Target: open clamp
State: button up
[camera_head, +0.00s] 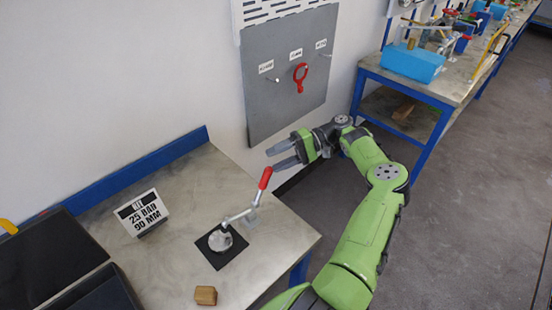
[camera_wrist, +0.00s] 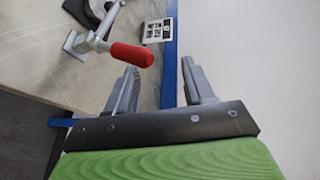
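The clamp (camera_head: 238,215) is a metal toggle clamp with a red handle (camera_head: 265,178), fixed near the right edge of the workbench. Its arm reaches over a round silver part (camera_head: 220,240) on a black square plate. The handle tilts up and to the right. My gripper (camera_head: 270,157) is open and empty, just above and beyond the handle, with its fingers pointing left. In the wrist view, the red handle (camera_wrist: 132,54) lies to the left of and beyond the left finger, outside the gap of the open gripper (camera_wrist: 162,80). I see no contact.
A sign (camera_head: 141,212) reading 25 BAR 90 MM and a small wooden block (camera_head: 205,295) stand on the workbench (camera_head: 165,255). Black cases (camera_head: 50,260) lie at the left. A second bench stands at the upper right.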

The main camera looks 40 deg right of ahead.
jog(key=s+d+r+p, duration=0.3)
jog(key=r+p, duration=0.2)
jog(key=r, duration=0.2)
jog(key=s+d+r+p, duration=0.2)
jog(key=d+r+p, duration=0.1)
jog(key=r+p, duration=0.3)
jog(key=shift+s+r, duration=0.4)
dwell(0.5)
jog(key=shift+p, duration=0.35)
